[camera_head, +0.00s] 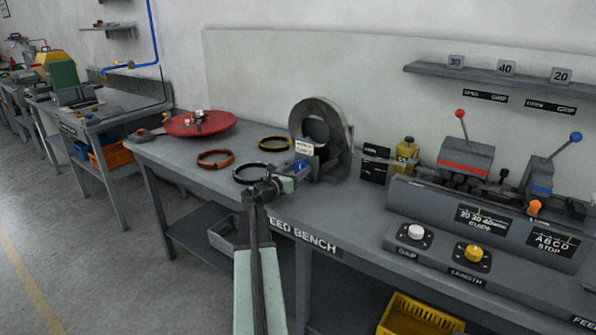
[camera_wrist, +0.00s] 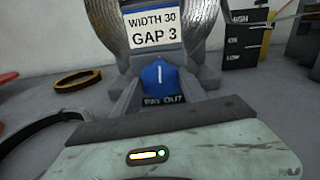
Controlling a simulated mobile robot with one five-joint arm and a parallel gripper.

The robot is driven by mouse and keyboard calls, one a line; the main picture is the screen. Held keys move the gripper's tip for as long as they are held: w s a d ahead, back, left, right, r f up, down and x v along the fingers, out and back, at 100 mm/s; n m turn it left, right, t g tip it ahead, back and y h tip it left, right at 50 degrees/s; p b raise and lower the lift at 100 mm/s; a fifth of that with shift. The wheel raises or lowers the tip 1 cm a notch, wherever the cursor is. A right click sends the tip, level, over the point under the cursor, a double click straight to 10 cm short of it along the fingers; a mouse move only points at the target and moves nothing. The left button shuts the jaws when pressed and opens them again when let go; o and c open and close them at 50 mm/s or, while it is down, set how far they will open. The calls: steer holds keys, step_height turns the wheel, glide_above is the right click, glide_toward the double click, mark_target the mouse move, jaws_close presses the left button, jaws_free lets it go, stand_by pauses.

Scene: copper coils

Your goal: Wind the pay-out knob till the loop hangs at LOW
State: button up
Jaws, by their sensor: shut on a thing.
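The blue pay-out knob (camera_head: 301,165) sits at the foot of the large grey coil stand. In the wrist view the knob (camera_wrist: 160,76) has a white mark pointing up, above a PAY OUT label. My gripper (camera_head: 295,174) is at the knob, with grey finger-like shapes on both sides of it; it is shut on the knob. The black level board (camera_head: 375,163) stands right of the coil. In the wrist view the board (camera_wrist: 248,40) reads HIGH at top and LOW at bottom, and thin pale lines cross near it. I cannot make out the loop's lowest point.
A black ring (camera_head: 236,174), a red ring (camera_head: 215,165) and a yellow ring (camera_head: 274,136) lie on the bench left of the coil. A yellow bottle (camera_head: 404,154) and lever machines (camera_head: 466,160) stand to the right. A red disc (camera_head: 187,126) is farther left.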

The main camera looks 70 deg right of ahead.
steer(key=m, duration=0.5)
steer(key=shift+m, duration=2.3)
steer(key=o, duration=1.4)
steer(key=shift+a, duration=0.1)
steer(key=v, duration=0.7)
steer(key=shift+a, duration=0.3)
